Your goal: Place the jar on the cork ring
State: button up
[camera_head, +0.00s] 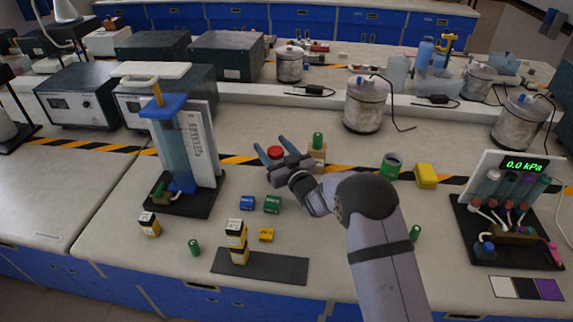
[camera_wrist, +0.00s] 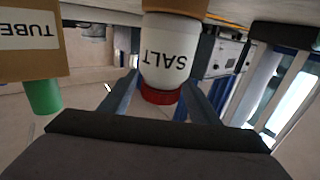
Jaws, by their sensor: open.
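The white jar labelled SALT, with a red lid, shows in the wrist view (camera_wrist: 166,55), where the picture is upside down. Its red lid shows in the head view (camera_head: 275,151). The jar appears upright, its base against a tan-brown piece (camera_wrist: 178,7) that looks like the cork ring, cut off by the frame edge. In the head view the ring is hidden or too small to make out. My gripper (camera_head: 274,147) is open, with one blue finger on each side of the jar in the wrist view (camera_wrist: 161,80). I cannot tell whether the fingers touch it.
A brown block labelled TUBE (camera_wrist: 30,50) holds a green tube (camera_wrist: 42,96) close beside the jar; the block also shows in the head view (camera_head: 317,152). A tall blue-and-white apparatus (camera_head: 180,140) stands left.

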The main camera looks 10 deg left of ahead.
jog(key=b+v, duration=0.1)
jog(key=v, duration=0.9)
jog(key=shift+s, duration=0.1)
jog(key=shift+d, duration=0.15)
jog(key=s+d+m+g+h+p, duration=0.25)
jog(key=s+d+h, duration=0.2)
jog(key=d, duration=0.45)
jog(key=s+d+m+g+h+p, duration=0.25)
jog(key=s+d+h, duration=0.2)
jog(key=d, duration=0.35)
jog(key=s+d+r+m+g+p, duration=0.1)
jog(key=s+d+g+p, duration=0.1)
jog(key=s, duration=1)
jog(key=s+d+r+m+g+h+p, duration=0.1)
jog(key=s+d+g+p, duration=0.2)
jog(key=s+g, duration=0.4)
jog(key=s+d, duration=0.1)
jog(key=s, duration=0.5)
jog(key=shift+d+g+h, duration=0.3)
